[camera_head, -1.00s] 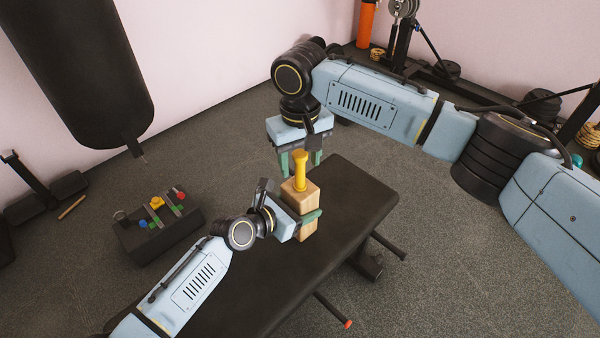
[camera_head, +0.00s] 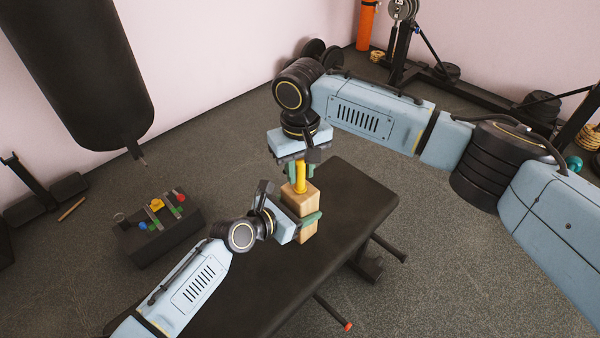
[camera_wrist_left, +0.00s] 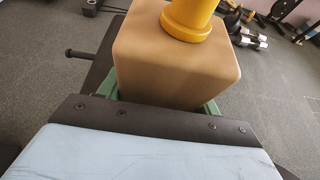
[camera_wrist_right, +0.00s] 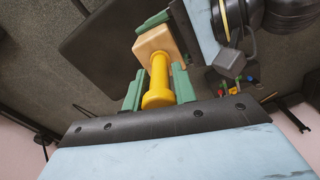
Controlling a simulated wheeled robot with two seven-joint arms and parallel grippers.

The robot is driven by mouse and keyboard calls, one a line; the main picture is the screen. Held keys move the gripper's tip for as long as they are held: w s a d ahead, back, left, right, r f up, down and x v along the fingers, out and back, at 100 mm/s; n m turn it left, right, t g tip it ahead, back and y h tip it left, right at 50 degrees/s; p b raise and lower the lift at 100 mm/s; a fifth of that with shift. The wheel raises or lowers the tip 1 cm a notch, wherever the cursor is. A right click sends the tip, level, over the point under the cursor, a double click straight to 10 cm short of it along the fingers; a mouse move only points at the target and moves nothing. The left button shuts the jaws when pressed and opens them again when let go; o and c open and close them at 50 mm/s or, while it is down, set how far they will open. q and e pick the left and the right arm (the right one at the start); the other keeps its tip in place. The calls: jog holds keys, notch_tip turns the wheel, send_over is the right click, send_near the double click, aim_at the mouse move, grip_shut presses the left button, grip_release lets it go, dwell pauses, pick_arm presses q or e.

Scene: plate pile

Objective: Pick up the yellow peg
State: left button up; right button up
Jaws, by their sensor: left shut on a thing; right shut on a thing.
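The yellow peg (camera_head: 300,179) stands upright in the top of a light wooden block (camera_head: 301,202). Its head is up between the green fingers of my right gripper (camera_head: 300,172). In the right wrist view the yellow peg (camera_wrist_right: 159,80) lies between the two fingers, its lower end at the wooden block (camera_wrist_right: 157,44). My right gripper is shut on the peg. My left gripper (camera_head: 305,220) is shut on the wooden block from the side, above the black bench. In the left wrist view the block (camera_wrist_left: 175,60) fills the space between the fingers; the peg's top is cut off.
The black padded bench (camera_head: 350,195) lies below both grippers, its far right part bare. A dark box (camera_head: 160,235) with small coloured parts stands on the floor at left. A punching bag (camera_head: 85,70) hangs at upper left. Gym equipment stands at upper right.

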notch_tip(320, 180, up, 10)
jog(key=shift+r, duration=0.1)
pick_arm(q)
jog(key=o, duration=1.4)
jog(key=shift+c, duration=0.2)
jog(key=v, duration=1.2)
